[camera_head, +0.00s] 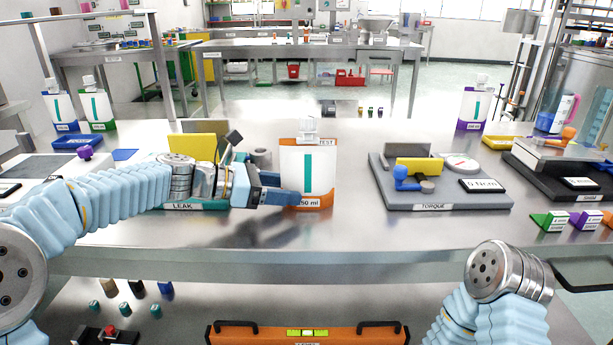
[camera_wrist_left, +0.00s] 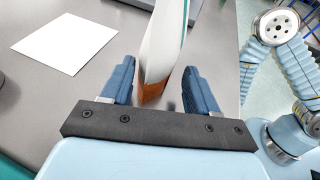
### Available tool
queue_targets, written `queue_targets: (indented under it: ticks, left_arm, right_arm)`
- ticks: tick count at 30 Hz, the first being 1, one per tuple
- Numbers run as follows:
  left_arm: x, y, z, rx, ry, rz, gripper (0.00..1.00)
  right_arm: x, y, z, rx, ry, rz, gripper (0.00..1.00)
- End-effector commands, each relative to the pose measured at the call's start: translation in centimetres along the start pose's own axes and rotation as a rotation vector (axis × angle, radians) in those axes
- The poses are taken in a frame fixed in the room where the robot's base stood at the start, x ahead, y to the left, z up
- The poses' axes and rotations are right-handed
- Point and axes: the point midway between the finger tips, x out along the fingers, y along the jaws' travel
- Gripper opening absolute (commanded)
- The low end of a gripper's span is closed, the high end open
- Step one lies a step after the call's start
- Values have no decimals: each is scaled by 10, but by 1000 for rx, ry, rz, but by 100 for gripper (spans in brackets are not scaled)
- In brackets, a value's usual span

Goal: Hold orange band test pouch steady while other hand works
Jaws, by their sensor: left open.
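The orange band test pouch (camera_head: 308,165) stands upright on the steel bench, white with a teal stripe, a white cap, an orange TEST band and a 250 ml label. My left gripper (camera_head: 278,190) reaches in from the left at its lower part, one finger covering its lower left front. In the left wrist view the pouch (camera_wrist_left: 165,45) stands between the two open fingers of the left gripper (camera_wrist_left: 158,78), with a gap visible on each side. My right arm shows at the lower right, but its gripper is out of view.
The LEAK station (camera_head: 196,206) lies behind and under my left forearm. The grey TORQUE station (camera_head: 440,193) stands right of the pouch. Other pouches with blue (camera_head: 62,108), green (camera_head: 97,106) and purple (camera_head: 473,108) bands stand farther back. Bench in front of the pouch is clear.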

Motion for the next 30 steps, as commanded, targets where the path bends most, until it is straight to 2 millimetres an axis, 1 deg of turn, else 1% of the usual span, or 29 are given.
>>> queue_targets:
  ticks: [1, 3, 9, 14, 21, 23, 24, 27, 30]
  left_arm:
    - [9, -1, -1, -1, 0, -3, 60]
    - [18, 0, 1, -1, 1, -2, 60]
    - [38, 0, 0, 0, 1, -3, 60]
    - [43, 0, 0, -1, 1, 0, 60]
    - [44, 0, 0, 0, 0, 0, 60]
    - [43, 0, 0, 0, 0, 0, 50]
    - [43, 0, 0, 0, 0, 0, 44]
    - [43, 0, 0, 0, 1, 0, 32]
    - [43, 0, 0, 0, 1, 0, 31]
  right_arm:
    - [2, 1, 0, 1, 0, 0, 43]
    - [-2, -1, 0, 0, 0, 0, 43]
    - [-4, -2, 0, 0, 0, 0, 43]
    - [-5, -2, 0, -1, 0, 0, 43]
    - [-5, -2, 0, -1, 0, 0, 43]
    - [-5, -2, 0, -1, 0, 0, 43]
    - [-5, -2, 0, -1, 0, 0, 43]
    - [-5, -2, 0, -1, 0, 0, 43]
    - [-5, -2, 0, -1, 0, 0, 43]
